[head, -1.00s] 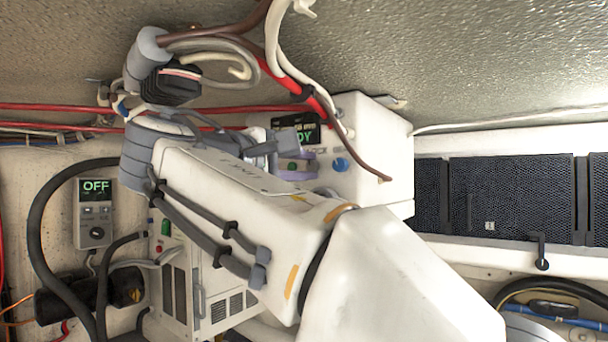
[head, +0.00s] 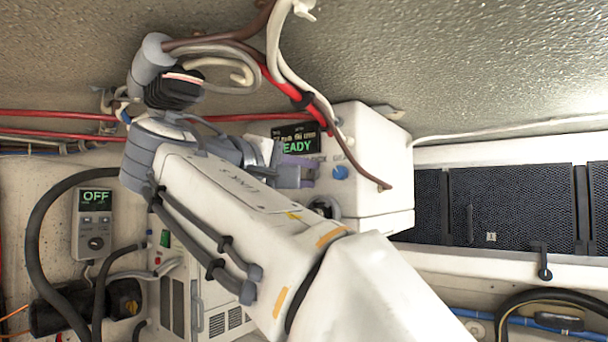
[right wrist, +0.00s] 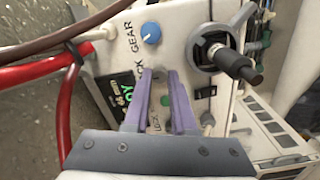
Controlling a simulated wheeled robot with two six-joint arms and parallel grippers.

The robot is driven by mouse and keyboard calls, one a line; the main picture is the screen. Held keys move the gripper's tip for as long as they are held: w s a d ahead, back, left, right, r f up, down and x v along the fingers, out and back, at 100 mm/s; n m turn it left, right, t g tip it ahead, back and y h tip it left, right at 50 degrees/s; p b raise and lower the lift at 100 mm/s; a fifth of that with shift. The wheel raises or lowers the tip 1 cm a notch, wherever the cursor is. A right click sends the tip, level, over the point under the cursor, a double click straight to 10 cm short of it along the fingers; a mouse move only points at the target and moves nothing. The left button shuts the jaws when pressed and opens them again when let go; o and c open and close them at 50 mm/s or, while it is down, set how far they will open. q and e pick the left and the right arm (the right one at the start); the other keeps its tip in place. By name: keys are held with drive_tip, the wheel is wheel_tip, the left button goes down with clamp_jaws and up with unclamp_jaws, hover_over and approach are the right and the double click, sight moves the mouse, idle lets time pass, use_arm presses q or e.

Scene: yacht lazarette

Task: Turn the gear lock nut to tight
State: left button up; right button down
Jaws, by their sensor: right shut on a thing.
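The white control box (head: 375,150) hangs below the ceiling, with a lit READY display (head: 297,143) and a blue knob (head: 340,173) on its face. My right gripper (head: 304,172) has its purple fingers against this face, just left of the blue knob. In the right wrist view, the right gripper (right wrist: 158,92) is shut on the gear lock nut at the panel; its fingers hide most of the nut. A small green spot and a LOCK label show between the fingers. The GEAR label and the blue knob (right wrist: 150,33) are beyond the fingertips. My left gripper is not in view.
Red and brown cables (head: 318,105) hang close in front of the box. A round hub with a black handle (right wrist: 235,62) projects beside the fingers. A grey OFF unit (head: 92,222) and a white vented cabinet (head: 210,305) stand left. Dark panels (head: 510,212) line the right.

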drive_tip(key=shift+f, duration=0.1)
drive_tip(key=c, duration=0.7)
unclamp_jaws()
drive_tip(key=shift+c, duration=0.2)
drive_tip(key=v, duration=1)
drive_tip(key=shift+s+a, duration=0.15)
drive_tip(key=shift+s, duration=0.05)
